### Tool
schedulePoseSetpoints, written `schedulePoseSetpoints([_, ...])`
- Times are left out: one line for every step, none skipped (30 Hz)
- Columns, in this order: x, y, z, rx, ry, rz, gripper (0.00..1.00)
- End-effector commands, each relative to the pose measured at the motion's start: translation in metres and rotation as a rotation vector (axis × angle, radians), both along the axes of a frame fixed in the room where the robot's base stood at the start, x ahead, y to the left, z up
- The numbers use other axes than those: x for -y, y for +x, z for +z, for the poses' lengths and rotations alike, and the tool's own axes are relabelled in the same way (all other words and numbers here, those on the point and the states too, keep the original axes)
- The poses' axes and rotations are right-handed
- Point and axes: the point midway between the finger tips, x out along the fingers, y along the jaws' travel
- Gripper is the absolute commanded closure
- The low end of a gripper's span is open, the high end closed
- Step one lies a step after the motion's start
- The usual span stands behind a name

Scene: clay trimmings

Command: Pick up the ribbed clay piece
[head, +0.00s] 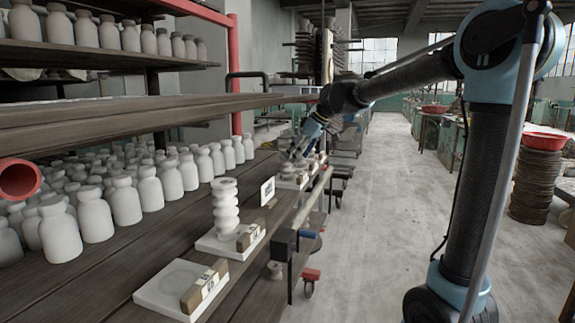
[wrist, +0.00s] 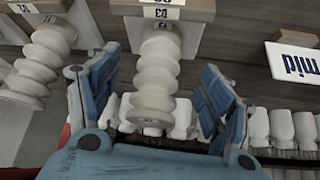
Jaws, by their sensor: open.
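A white ribbed clay piece (wrist: 158,72) stands between the two fingers of my gripper (wrist: 157,62) in the wrist view. The blue fingers are open, one on each side of it, and a gap shows on both sides. A second ribbed piece (wrist: 45,60) is to the left, outside the fingers. In the head view my gripper (head: 300,148) is low over the far part of the shelf board, where the small pieces are hard to make out. Another ribbed piece (head: 225,207) stands upright on a nearer white tile (head: 215,243), away from my gripper.
A nearer tile (head: 158,292) bears a label block but no piece. Rows of clay bottles (head: 150,187) fill the shelf. The aisle (head: 385,210) is clear.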

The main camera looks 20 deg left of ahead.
Motion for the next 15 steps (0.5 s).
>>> schedulePoseSetpoints([-0.002,0.001,0.000,0.000,0.000,0.000,0.27])
schedulePoseSetpoints([-0.002,0.001,0.000,0.000,0.000,0.000,0.27])
schedulePoseSetpoints([-0.004,0.001,0.000,0.000,0.000,0.000,0.27])
schedulePoseSetpoints([-0.005,0.002,0.000,0.000,0.000,0.000,0.27])
schedulePoseSetpoints([-0.007,0.002,0.000,0.001,0.000,0.001,0.27])
schedulePoseSetpoints([-0.010,0.003,0.000,0.001,0.000,0.001,0.27])
schedulePoseSetpoints([-0.013,0.004,0.000,0.001,0.000,0.001,0.27])
schedulePoseSetpoints([-0.016,0.005,-0.001,0.001,0.000,0.001,0.27])
schedulePoseSetpoints([-0.018,0.005,-0.007,0.001,0.000,0.000,0.27])
schedulePoseSetpoints([-0.020,0.006,-0.010,0.001,0.000,0.000,0.27])
schedulePoseSetpoints([-0.023,0.007,-0.014,0.001,0.000,0.000,0.27])
schedulePoseSetpoints([-0.026,0.008,-0.020,0.001,0.000,0.000,0.27])
schedulePoseSetpoints([-0.028,0.008,-0.024,0.001,0.000,0.000,0.27])
schedulePoseSetpoints([-0.030,0.009,-0.028,0.001,0.000,0.000,0.27])
schedulePoseSetpoints([-0.033,0.010,-0.032,0.001,0.000,0.000,0.27])
